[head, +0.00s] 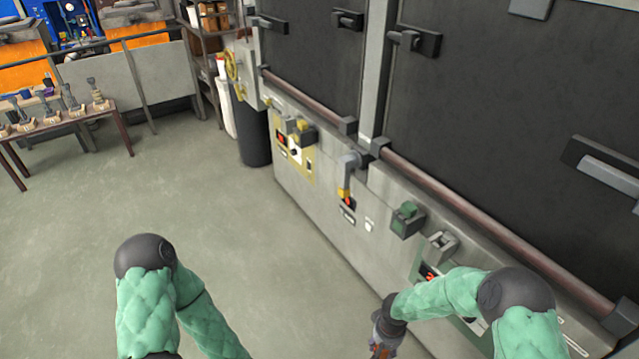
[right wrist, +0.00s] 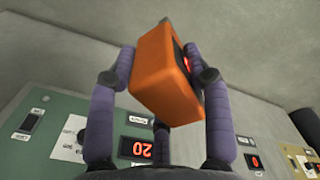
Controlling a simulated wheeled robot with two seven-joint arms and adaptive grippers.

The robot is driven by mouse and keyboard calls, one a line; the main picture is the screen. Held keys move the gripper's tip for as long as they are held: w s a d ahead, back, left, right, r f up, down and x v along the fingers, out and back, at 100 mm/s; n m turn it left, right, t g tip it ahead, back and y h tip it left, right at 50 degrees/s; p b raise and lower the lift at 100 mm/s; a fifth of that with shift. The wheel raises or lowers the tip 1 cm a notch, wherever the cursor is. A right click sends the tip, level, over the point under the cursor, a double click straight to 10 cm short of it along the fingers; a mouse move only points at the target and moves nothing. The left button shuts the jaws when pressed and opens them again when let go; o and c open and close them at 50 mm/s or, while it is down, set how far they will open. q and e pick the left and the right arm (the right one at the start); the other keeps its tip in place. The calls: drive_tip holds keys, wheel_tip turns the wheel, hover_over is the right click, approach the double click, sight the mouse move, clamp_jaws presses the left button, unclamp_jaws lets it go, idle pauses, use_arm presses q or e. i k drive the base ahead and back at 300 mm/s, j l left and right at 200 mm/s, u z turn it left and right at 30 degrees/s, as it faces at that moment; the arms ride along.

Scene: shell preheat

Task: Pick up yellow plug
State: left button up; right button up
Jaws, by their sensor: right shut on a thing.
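My right gripper (head: 385,345) is low in the head view, in front of the furnace's lower panel. In the right wrist view my right gripper (right wrist: 159,62) has its purple fingers closed on an orange block (right wrist: 160,84) with a dark, red-lit face on its right side. I cannot tell whether this block is the yellow plug. In the head view a small yellow piece (head: 302,126) sits on the left yellow control panel.
The furnace front (head: 330,195) carries a green block (head: 407,219), a grey fitting (head: 441,245) and a long brown bar (head: 480,205). A green control panel (right wrist: 60,135) shows behind the fingers. A dark bin (head: 254,138) stands beyond.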

sight(302, 125)
drive_tip(key=z, duration=1.7)
drive_tip(key=j+z, duration=0.7)
drive_tip(key=z, duration=0.2)
drive_tip(key=j+z, duration=0.3)
drive_tip(key=z, duration=0.15)
drive_tip(key=k+j+z, duration=0.15)
drive_tip(key=j+z, duration=0.15)
drive_tip(key=z, duration=0.15)
drive_tip(key=k+j+z, duration=0.2)
drive_tip(key=j+z, duration=0.2)
drive_tip(key=k+j+z, duration=0.25)
drive_tip(key=z, duration=0.15)
drive_tip(key=k+j+z, duration=0.15)
drive_tip(key=k+z, duration=0.2)
drive_tip(key=k+j+z, duration=0.1)
drive_tip(key=k+z, duration=0.3)
drive_tip(key=k+j+u, duration=0.15)
drive_tip(key=k, duration=0.65)
drive_tip(key=k+j+u, duration=0.15)
drive_tip(key=k, duration=0.65)
